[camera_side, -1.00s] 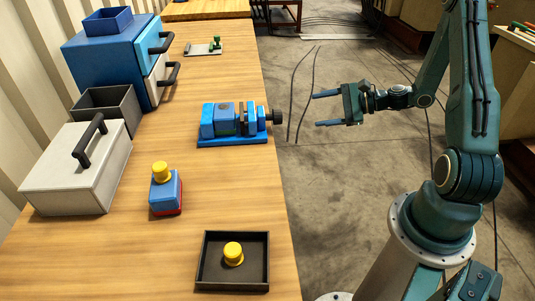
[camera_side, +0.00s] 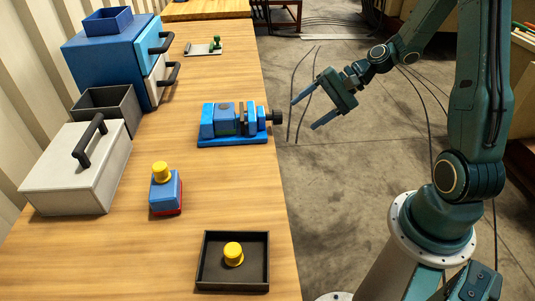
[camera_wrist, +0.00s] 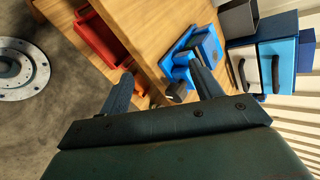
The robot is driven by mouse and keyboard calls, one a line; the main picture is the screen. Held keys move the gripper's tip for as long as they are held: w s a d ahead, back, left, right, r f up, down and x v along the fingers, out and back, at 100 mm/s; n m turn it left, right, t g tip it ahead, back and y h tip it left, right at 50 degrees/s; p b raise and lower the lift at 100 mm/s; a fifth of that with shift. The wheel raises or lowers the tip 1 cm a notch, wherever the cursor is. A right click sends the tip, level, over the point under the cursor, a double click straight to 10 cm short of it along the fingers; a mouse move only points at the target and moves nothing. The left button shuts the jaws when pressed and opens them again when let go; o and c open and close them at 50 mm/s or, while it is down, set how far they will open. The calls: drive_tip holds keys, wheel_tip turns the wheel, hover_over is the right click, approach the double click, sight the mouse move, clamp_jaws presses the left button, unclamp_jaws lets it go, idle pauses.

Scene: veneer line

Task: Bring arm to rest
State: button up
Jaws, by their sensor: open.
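My gripper (camera_side: 302,113) is open and empty. It hangs in the air over the floor, right of the bench edge and apart from the blue vise (camera_side: 228,125). Its two fingers point left and slightly down toward the bench. In the wrist view my gripper's fingers (camera_wrist: 164,86) are spread wide with nothing between them, and the vise (camera_wrist: 196,52) lies beyond them on the bench.
The wooden bench (camera_side: 215,185) carries a black tray (camera_side: 210,272) with a yellow knob, a blue-and-red block (camera_side: 166,194), a grey lidded box (camera_side: 62,183), a dark open bin (camera_side: 124,100) and a blue drawer cabinet (camera_side: 100,55).

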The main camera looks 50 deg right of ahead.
drive_tip(key=s+a+r+n+h, duration=0.3)
drive_tip(key=s+r+n, duration=0.3)
drive_tip(key=s, duration=0.3)
drive_tip(key=s+a+r+n+g+h, duration=0.1)
drive_tip(key=s+a+r+n+h, duration=0.3)
drive_tip(key=s+r, duration=0.4)
drive_tip(key=shift+s+a+r+n+h, duration=0.35)
drive_tip(key=shift+a+r+n, duration=0.1)
drive_tip(key=shift+n, duration=0.95)
